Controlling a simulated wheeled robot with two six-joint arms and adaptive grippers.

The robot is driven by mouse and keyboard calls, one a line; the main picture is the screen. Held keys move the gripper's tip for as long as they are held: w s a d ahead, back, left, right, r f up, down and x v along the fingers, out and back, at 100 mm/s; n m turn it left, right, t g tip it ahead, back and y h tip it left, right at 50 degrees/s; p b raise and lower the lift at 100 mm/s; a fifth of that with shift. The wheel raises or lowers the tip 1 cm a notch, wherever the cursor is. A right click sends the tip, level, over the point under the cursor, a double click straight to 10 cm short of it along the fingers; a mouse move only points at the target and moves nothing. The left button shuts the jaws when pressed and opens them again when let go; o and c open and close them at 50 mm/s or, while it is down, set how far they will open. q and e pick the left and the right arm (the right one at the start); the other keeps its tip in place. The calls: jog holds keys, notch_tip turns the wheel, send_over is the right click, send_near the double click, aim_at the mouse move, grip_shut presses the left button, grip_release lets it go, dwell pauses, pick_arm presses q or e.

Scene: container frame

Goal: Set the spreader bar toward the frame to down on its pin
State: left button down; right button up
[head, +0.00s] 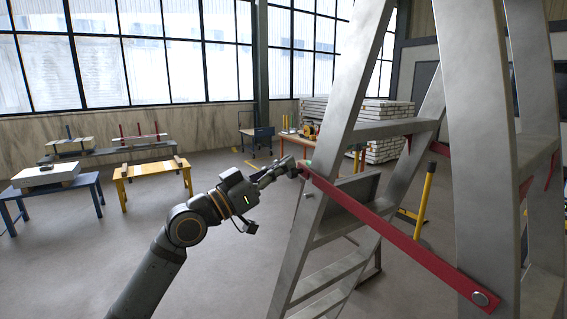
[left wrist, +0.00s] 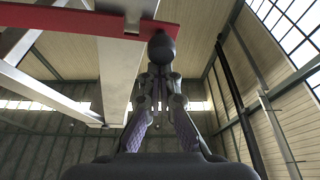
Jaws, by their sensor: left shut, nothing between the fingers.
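The red spreader bar (head: 385,228) slopes across the grey metal frame (head: 327,200). Its lower right end sits at a round pin (head: 481,298) on the near leg. Its upper left end is by another leg. My left gripper (head: 291,166) is shut and empty, its tips right at that upper end; I cannot tell if they touch. In the left wrist view the bar (left wrist: 75,22) crosses the top left, and the fingers (left wrist: 161,85) reach up towards its end. A dark round shape (left wrist: 162,47) at the tips partly covers the bar's end. My right gripper is not in view.
A second red bar (head: 553,165) shows behind the frame at right. A yellow post (head: 425,200) stands beyond the frame. A blue table (head: 90,183) and yellow trestle (head: 152,170) stand far left. The floor between them and the frame is clear.

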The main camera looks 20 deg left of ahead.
pick_arm(q)
notch_tip(320, 180, down, 6)
jog(key=b, duration=0.4)
jog(key=shift+w+a+f+n+b, duration=0.15)
jog(key=shift+a+f+n+b, duration=0.15)
jog(key=shift+n+b, duration=0.1)
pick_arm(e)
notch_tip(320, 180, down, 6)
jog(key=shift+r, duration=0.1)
pick_arm(q)
notch_tip(320, 180, up, 5)
jog(key=p, duration=0.4)
jog(key=b+v, duration=1)
jog(key=b, duration=0.8)
jog(key=shift+b, duration=0.35)
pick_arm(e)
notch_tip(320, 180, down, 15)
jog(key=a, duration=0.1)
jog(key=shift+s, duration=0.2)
